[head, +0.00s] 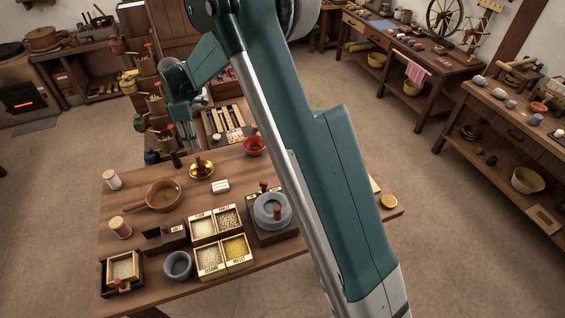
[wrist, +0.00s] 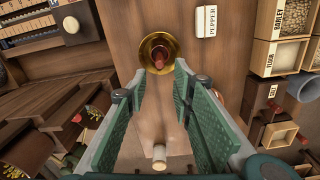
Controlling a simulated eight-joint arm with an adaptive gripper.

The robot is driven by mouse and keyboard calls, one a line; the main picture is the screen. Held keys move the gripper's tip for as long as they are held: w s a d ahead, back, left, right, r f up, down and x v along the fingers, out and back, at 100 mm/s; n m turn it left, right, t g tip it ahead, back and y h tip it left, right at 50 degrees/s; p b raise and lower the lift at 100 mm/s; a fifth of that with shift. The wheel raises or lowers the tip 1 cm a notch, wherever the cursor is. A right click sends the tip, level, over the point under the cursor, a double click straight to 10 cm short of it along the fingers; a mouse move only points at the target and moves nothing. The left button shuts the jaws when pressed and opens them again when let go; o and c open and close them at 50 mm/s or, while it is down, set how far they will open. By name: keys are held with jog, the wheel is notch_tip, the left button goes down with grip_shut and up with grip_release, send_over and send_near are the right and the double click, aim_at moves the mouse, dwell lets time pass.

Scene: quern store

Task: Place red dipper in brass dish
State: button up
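The brass dish (head: 209,174) sits on the wooden table near its back edge. A red piece with a knobbed top, seemingly the red dipper (head: 199,161), stands inside it. In the wrist view the dish (wrist: 146,46) is just beyond my fingertips, with the red dipper (wrist: 160,58) inside its rim. My gripper (head: 190,143) hangs above the back of the table, up and left of the dish in the head view. In the wrist view the teal fingers (wrist: 162,78) are spread apart with nothing held between them. The dipper's lower part is hard to make out.
A white PEPPER block (head: 220,186), a brown pan (head: 165,194) and a red bowl (head: 254,146) surround the dish. Labelled grain boxes (head: 219,240) and a grey quern (head: 271,210) stand nearer the front. My arm hides part of the table's right side.

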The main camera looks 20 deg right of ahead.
jog(key=s+d+r+m+t, duration=0.2)
jog(key=s+d+r+m, duration=0.2)
jog(key=s+d+r, duration=0.55)
jog(key=s+d+r+m+t, duration=0.1)
jog(key=s+d+r+m, duration=0.4)
jog(key=s+r, duration=0.6)
jog(key=s+d+m+t, duration=0.2)
jog(key=s+d, duration=0.3)
jog(key=s, duration=0.7)
jog(key=s+d+m+t, duration=0.2)
jog(key=s+d+m, duration=0.3)
jog(key=s, duration=0.8)
jog(key=shift+d+f, duration=0.15)
